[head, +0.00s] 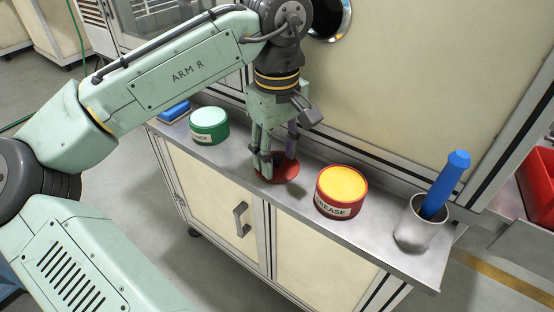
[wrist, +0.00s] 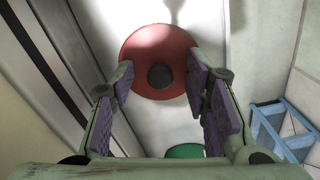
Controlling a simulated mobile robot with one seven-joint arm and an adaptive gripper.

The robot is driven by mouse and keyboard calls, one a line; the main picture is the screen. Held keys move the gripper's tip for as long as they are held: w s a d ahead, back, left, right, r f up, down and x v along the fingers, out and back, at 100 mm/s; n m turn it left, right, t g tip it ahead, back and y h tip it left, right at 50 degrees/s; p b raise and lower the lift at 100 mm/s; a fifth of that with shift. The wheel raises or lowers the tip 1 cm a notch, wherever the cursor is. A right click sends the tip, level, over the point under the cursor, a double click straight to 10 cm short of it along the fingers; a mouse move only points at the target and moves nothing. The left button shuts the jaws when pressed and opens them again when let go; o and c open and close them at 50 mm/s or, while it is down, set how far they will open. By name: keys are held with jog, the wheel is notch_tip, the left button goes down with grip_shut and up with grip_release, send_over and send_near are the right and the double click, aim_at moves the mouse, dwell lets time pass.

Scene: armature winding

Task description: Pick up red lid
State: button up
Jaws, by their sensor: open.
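The red lid (head: 269,174) lies flat on the metal counter, left of the open grease tin (head: 341,193). In the wrist view the lid (wrist: 143,55) is a red disc with a dark round knob (wrist: 160,77) at its middle. My gripper (head: 277,160) points down over the lid, its fingers apart. In the wrist view my gripper (wrist: 160,82) is open, with purple pads on either side of the knob and nothing held between them. In the head view the fingers hide part of the lid. I cannot tell whether the fingertips touch the lid.
A green tin (head: 209,125) stands on the counter to the left, with a blue object (head: 174,111) behind it. A metal cup (head: 421,228) holding a blue-handled tool (head: 444,186) stands at the right end. The cabinet wall rises close behind the counter (head: 383,237).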

jog(key=shift+c, duration=0.5)
grip_shut()
